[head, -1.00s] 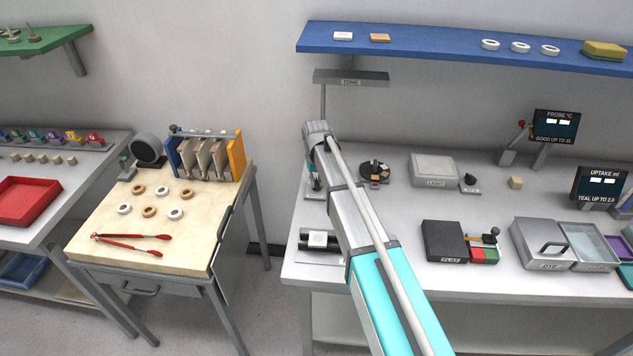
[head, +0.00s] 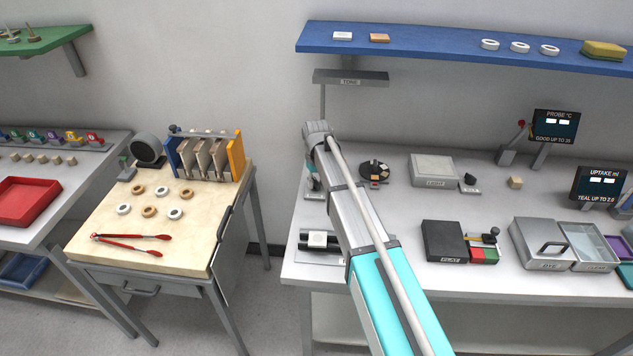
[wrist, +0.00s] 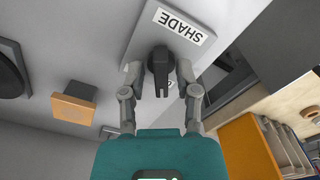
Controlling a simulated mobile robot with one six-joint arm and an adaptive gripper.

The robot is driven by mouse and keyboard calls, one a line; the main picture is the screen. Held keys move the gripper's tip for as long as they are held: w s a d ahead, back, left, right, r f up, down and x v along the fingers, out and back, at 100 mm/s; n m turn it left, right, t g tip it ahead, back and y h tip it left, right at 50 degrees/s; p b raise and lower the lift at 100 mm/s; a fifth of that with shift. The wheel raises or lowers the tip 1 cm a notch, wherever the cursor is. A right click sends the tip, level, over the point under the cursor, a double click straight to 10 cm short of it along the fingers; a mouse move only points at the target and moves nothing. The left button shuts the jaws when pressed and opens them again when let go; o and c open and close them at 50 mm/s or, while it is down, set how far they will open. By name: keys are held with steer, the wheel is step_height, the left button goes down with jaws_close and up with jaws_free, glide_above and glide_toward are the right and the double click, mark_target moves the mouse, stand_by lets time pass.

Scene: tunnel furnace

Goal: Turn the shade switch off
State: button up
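The shade switch is a grey box (wrist: 210,20) with a white SHADE label (wrist: 180,25), upside down in the wrist view. Its dark knob (wrist: 160,68) has a bar pointing down the picture, toward my gripper's body. My gripper (wrist: 160,78) has its two grey fingers parted, one on each side of the knob. A narrow gap seems to show beside the knob, but contact is hard to judge. A small white mark, partly hidden, shows beside the knob. In the head view my arm reaches toward the back wall. I cannot make out the switch or the fingertips there.
In the wrist view an orange block (wrist: 73,104) stands at left, with a dark round thing (wrist: 12,70) beyond it. An orange panel (wrist: 246,145) is at lower right. In the head view a rack (head: 240,155) stands on the wooden table (head: 190,235), left of my arm.

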steer(key=shift+m, duration=0.4)
